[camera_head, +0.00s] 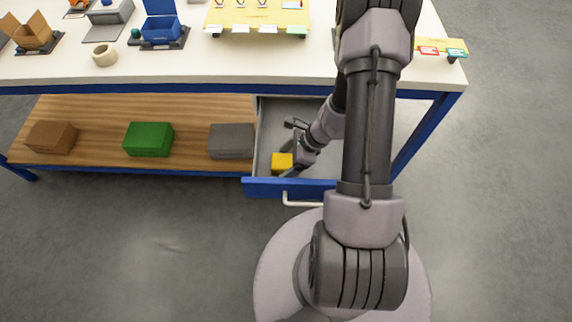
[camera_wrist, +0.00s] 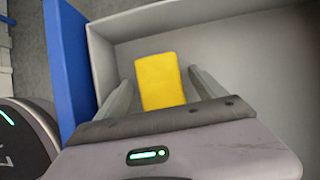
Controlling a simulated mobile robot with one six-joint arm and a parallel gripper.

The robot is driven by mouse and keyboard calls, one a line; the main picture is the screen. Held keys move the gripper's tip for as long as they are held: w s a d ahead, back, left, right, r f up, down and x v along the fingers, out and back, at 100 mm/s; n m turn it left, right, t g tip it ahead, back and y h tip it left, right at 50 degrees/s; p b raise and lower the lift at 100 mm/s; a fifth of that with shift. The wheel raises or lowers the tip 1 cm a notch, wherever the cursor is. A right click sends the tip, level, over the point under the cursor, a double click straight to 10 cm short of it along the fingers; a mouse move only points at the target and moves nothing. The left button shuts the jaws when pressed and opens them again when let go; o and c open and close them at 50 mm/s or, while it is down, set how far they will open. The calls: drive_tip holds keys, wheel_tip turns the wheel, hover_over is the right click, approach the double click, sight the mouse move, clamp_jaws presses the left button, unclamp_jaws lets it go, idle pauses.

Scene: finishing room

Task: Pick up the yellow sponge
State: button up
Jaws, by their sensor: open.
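The yellow sponge (camera_head: 282,161) lies in the open drawer (camera_head: 262,187) under the table, close to the drawer's blue front. In the wrist view the sponge (camera_wrist: 160,80) is a yellow block between my gripper's two fingers. My gripper (camera_wrist: 160,92) is open, with a finger on each side of the sponge and a visible gap on the left. The right finger is close to the sponge; I cannot tell whether it touches. In the head view my gripper (camera_head: 287,148) reaches down into the drawer beside the sponge. The sponge's near end is partly hidden by my gripper's body.
The drawer's grey walls (camera_wrist: 101,65) and blue front (camera_wrist: 68,60) stand close around my gripper. The white tabletop (camera_head: 160,68) overhangs the drawer. A wooden shelf (camera_head: 90,112) to the left holds brown, green (camera_head: 148,139) and grey blocks. The drawer's right side looks empty.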

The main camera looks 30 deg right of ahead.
sight(286, 161)
drive_tip(key=shift+c, duration=0.4)
drive_tip(key=c, duration=1.5)
drive_tip(key=shift+o, duration=0.2)
wheel_tip(286, 161, up, 10)
drive_tip(key=p, duration=0.5)
